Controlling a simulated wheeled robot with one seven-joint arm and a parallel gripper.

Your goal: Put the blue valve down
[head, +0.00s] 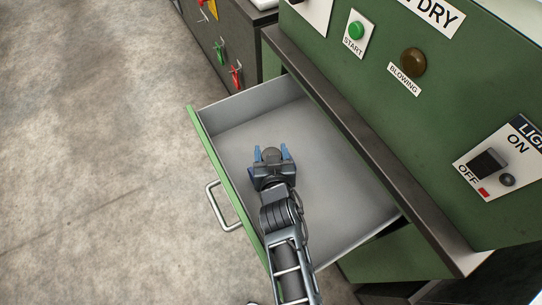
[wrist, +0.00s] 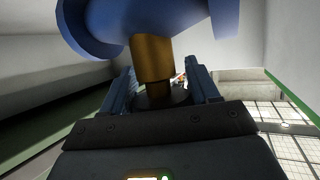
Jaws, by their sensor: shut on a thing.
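My gripper (head: 271,151) is inside the open drawer (head: 327,180), over its grey floor. Its two blue-grey fingers show, with a dark rounded part between them. In the wrist view, the blue valve (wrist: 165,15) fills the top of the picture, partly cut off by the frame edge. Its brass neck (wrist: 153,58) runs down between the two fingers of my gripper (wrist: 163,88), which are shut on it. The head view does not show clearly which parts belong to the valve. I cannot tell whether the valve touches the drawer floor.
The drawer has a green front with a metal handle (head: 221,207). The green cabinet (head: 410,115) with a dark overhanging edge stands on the right. Red and green tools (head: 235,77) hang on a dark cabinet at the back. The drawer floor right of my gripper is bare.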

